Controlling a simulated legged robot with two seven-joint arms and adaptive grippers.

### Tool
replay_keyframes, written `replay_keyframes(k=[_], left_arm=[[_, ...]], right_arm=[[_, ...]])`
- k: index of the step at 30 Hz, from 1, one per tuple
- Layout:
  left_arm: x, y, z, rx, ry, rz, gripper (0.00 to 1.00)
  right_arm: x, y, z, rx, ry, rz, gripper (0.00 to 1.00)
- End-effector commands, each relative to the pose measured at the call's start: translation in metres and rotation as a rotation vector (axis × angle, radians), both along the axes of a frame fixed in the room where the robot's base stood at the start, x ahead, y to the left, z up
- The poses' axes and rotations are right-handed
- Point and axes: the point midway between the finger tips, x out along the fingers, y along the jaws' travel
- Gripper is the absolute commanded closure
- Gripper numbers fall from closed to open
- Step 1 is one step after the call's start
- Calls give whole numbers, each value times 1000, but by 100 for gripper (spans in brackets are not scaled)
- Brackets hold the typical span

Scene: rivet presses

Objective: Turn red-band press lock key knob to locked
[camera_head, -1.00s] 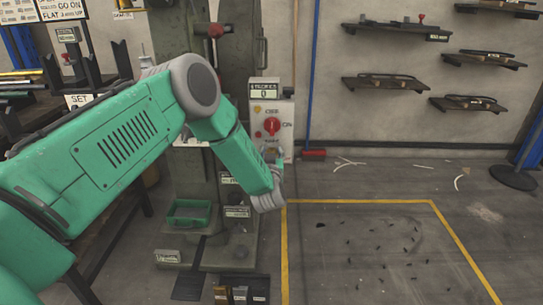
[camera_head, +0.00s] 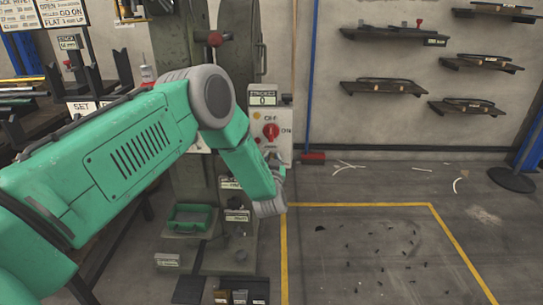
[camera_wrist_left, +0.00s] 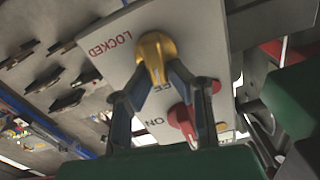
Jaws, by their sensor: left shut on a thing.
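The gold key knob (camera_wrist_left: 155,50) sits on the pale panel (camera_wrist_left: 200,25) of the press's control box (camera_head: 285,114). In the left wrist view, the word LOCKED is printed on one side of the knob, and a partly covered word ending in "EE" lies by its narrow end. My left gripper (camera_wrist_left: 156,78) is shut on the knob, with one finger on each side. In the head view, my left gripper (camera_head: 276,163) is at the box's lower part, and my wrist hides the knob. My right gripper is not in view.
A red selector knob (camera_wrist_left: 186,118) sits beside the fingers, near the word ON; it also shows in the head view (camera_head: 271,131). The green press (camera_head: 185,100) stands behind my arm, with a green tray (camera_head: 190,218) low down. Floor to the right is mostly open.

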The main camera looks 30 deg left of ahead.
Motion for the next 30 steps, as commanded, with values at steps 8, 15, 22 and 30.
replay_keyframes(k=[8,15,22,30], left_arm=[[2,-6,-2,218,138,-5,100],[4,-10,-5,413,257,-5,100],[6,-12,-9,599,370,-4,100],[7,-14,-15,815,505,-6,100]], right_arm=[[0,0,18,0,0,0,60],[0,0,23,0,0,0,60],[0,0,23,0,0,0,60],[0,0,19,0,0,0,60]])
